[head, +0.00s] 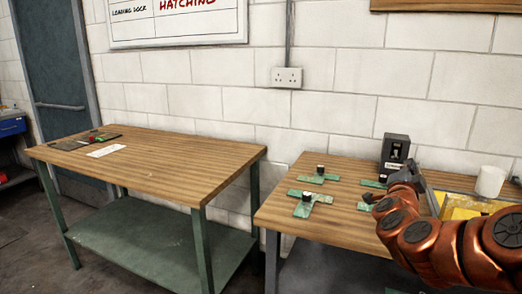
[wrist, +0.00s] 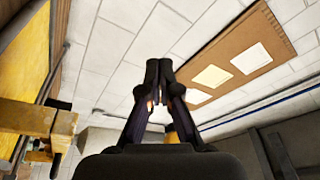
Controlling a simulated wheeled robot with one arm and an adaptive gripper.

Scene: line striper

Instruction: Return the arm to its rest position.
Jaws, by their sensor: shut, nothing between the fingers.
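My copper-coloured arm (head: 438,240) is folded at the lower right of the head view, over the right end of the right-hand workbench. My gripper (wrist: 158,66) is shut and empty in the wrist view, its two dark fingers meeting at the tips. It points towards the white block wall, with nothing touching the fingertips. In the head view, the dark end of the arm shows in front of a black box-like device (head: 396,148). My arm hides part of the bench behind it.
A yellow tray (head: 462,208) and a white cylinder (head: 490,181) are beside my arm. A second workbench (head: 160,165) stands left, mostly clear, with a gap between benches.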

